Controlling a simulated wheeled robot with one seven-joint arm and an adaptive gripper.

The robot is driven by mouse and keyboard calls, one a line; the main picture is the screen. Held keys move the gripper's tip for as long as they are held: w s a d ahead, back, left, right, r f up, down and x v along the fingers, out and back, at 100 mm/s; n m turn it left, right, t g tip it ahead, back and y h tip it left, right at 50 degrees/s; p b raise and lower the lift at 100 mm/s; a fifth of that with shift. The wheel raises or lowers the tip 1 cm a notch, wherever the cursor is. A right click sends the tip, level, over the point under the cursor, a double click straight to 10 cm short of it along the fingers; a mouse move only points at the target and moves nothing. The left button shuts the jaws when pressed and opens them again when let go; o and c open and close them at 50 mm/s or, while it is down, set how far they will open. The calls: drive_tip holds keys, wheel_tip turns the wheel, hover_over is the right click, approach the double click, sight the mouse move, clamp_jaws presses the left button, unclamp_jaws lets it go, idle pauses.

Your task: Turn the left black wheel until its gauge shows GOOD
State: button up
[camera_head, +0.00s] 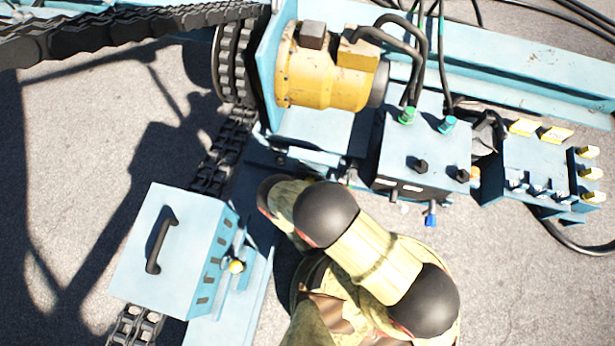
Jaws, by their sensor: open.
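Two small black knobs stand on top of a light-blue box right of centre: a left one (420,166) and a right one (462,175). I cannot tell whether these are the black wheels of the task. No gauge face or word GOOD can be read. My beige arm with black joints rises from the bottom centre, left of and below this box. Its far end points up and left, and my gripper does not show.
A yellow motor (322,80) with black hoses sits behind. A blue cover with a black handle (160,246) stands at left, beside a heavy chain. A valve block with yellow parts (548,165) is at right. Bare pavement (520,290) lies at lower right.

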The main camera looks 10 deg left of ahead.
sight(306, 179)
drive_tip(key=r, duration=0.6)
drive_tip(key=shift+w+a+r, duration=0.15)
drive_tip(key=shift+a+r, duration=0.15)
drive_tip(key=shift+d+r, duration=0.2)
drive_tip(key=shift+r, duration=0.5)
